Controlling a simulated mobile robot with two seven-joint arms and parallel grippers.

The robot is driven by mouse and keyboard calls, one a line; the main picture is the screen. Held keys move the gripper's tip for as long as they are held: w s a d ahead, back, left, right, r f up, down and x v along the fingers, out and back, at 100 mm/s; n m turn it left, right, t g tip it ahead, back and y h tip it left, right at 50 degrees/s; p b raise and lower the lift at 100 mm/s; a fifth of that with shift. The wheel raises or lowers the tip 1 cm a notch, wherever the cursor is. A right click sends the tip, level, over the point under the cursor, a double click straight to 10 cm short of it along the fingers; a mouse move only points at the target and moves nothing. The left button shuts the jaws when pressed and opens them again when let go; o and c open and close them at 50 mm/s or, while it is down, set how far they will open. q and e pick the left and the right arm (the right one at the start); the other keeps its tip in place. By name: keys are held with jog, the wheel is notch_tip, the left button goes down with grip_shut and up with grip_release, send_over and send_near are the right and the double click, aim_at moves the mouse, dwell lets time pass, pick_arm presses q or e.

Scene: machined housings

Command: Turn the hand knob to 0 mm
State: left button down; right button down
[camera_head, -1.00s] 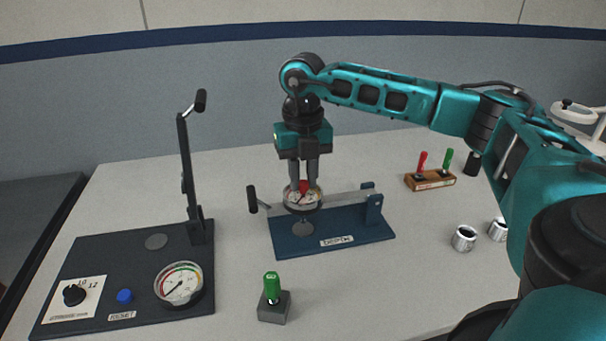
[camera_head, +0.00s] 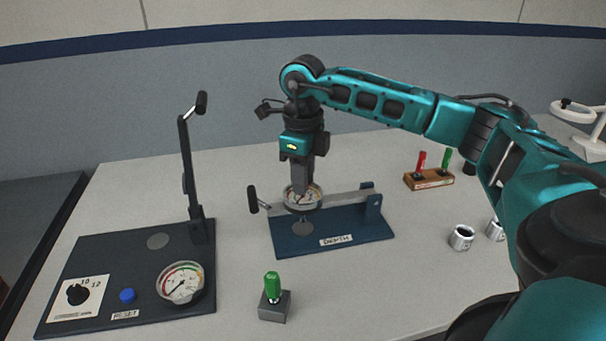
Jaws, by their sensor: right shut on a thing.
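The depth device is a blue base (camera_head: 372,232) labelled DEPTH, with a grey bar and a round dial (camera_head: 290,199) with coloured marks. My right gripper (camera_head: 302,190) points straight down over the dial, shut on the hand knob at the dial's middle. The fingers hide the knob and part of the dial face, so the reading cannot be made out. A black-handled crank (camera_head: 253,199) sticks out at the left end of the device. My left gripper is not in view.
A dark panel (camera_head: 100,262) at left carries a tall lever (camera_head: 187,160), a gauge (camera_head: 181,283), a selector knob (camera_head: 77,294) and a blue button (camera_head: 127,295). A green-handled block (camera_head: 273,305) stands in front. Metal cups (camera_head: 461,238) and a wooden holder (camera_head: 428,180) are at right.

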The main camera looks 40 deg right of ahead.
jog(key=n, duration=0.6)
jog(key=shift+n, duration=0.3)
jog(key=n, duration=1.2)
jog(key=shift+n, duration=0.3)
jog(key=n, duration=0.5)
jog(key=shift+n+b, duration=0.3)
jog(key=shift+n, duration=0.1)
jog(key=c, duration=0.9)
grip_release()
jog(key=shift+c, duration=0.2)
